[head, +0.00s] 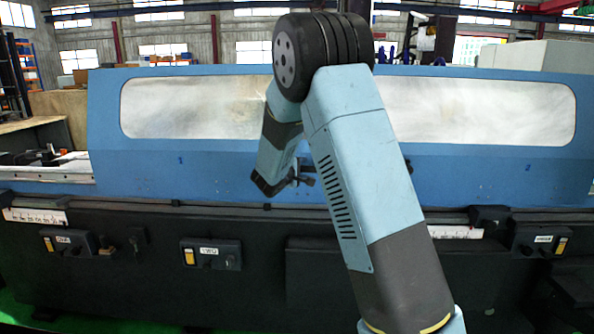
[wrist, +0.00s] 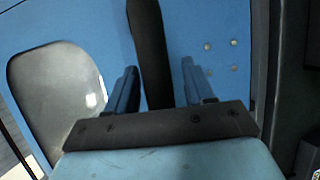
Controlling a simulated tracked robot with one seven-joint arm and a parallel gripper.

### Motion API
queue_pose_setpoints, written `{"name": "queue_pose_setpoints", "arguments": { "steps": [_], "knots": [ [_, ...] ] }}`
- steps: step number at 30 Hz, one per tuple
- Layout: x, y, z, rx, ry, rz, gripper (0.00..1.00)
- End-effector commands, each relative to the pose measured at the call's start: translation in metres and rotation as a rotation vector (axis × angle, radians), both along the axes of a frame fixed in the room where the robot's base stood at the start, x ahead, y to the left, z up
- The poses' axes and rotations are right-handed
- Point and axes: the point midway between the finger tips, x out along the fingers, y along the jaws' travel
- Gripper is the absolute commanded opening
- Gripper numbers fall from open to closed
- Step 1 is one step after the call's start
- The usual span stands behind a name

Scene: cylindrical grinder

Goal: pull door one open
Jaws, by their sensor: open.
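Door one (head: 180,180) is the blue left-hand door of the grinder, marked "1", with a long pale window. It looks shut. Its right end is partly hidden behind my arm. My gripper (head: 304,174) is close in front of the doors near the middle of the machine. In the wrist view my gripper (wrist: 158,68) is open, its two fingers apart. A dark upright bar (wrist: 148,40), which looks like a handle, shows between the fingers. I cannot tell whether either finger touches it. A window (wrist: 55,95) shows left of the bar.
Door two (head: 490,165), marked "2", is at the right and also looks shut. A dark rail and base with control boxes (head: 210,254) run below the doors. Small round fixings (wrist: 208,46) show right of the bar in the wrist view.

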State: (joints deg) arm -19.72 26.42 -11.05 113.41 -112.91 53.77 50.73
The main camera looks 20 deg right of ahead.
Motion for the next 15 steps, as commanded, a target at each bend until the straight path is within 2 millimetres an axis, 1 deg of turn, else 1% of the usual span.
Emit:
{"name": "queue_pose_setpoints", "arguments": {
  "steps": [4,12,13,15],
  "knots": [
    [0.0053,-0.0049,-0.0019,-0.001,0.001,0.0,0.53],
    [0.0061,-0.0052,-0.0018,-0.001,0.001,0.0,0.53],
    [0.0061,-0.0052,-0.0018,-0.001,0.001,0.0,0.52],
    [0.006,-0.005,-0.0018,-0.001,0.001,0.0,0.45]
  ]
}}
